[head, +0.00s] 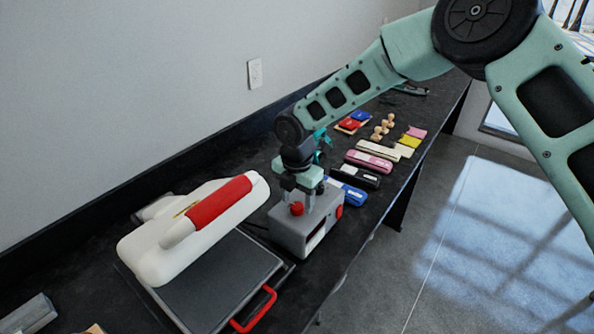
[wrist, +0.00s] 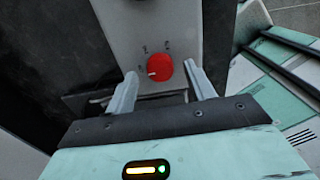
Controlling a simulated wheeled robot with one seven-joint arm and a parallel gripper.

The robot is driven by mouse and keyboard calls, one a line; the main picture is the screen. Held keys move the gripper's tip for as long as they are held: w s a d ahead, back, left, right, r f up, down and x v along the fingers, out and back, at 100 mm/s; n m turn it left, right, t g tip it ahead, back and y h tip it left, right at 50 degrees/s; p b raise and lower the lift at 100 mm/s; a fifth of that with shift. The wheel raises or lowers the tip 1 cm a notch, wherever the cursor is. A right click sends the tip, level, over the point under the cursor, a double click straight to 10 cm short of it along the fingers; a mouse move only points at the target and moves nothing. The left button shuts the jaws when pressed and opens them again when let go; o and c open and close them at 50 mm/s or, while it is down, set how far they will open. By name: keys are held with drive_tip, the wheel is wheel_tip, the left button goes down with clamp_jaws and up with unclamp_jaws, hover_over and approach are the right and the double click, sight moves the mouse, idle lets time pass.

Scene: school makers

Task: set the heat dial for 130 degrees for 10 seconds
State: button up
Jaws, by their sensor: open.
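A grey control box (head: 289,231) stands on the black bench beside the heat press. It has a red dial (head: 296,208) on top and a red knob (head: 339,212) on its right side. In the wrist view the top dial (wrist: 159,69) shows a white mark pointing left. Small markings around it are too blurred to read, and I cannot tell which control is for heat. My gripper (head: 299,201) is over the box, pointing down and open. In the wrist view its fingers (wrist: 161,70) are on the left and right of the top dial, with visible gaps.
The white heat press (head: 150,246) with a red grip (head: 218,201) stands close left of the box. Its red front handle (head: 262,312) sticks out near the bench edge. Staplers (head: 356,176) and small blocks (head: 384,127) lie behind the box.

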sight(297, 206)
wheel_tip(297, 206, up, 16)
drive_tip(key=b, duration=0.2)
drive_tip(key=shift+r, duration=0.15)
drive_tip(key=s+d+m, duration=0.4)
drive_tip(key=s+m, duration=0.3)
drive_tip(key=s, duration=0.3)
drive_tip(key=s+d+f+m, duration=0.1)
drive_tip(key=s+d+m, duration=0.4)
drive_tip(key=s, duration=0.5)
drive_tip(key=s+d+m, duration=0.4)
drive_tip(key=s+m, duration=0.5)
drive_tip(key=s, duration=0.2)
drive_tip(key=shift+d+f+y, duration=0.25)
drive_tip(key=shift+d+y, duration=0.05)
drive_tip(key=shift+d, duration=0.1)
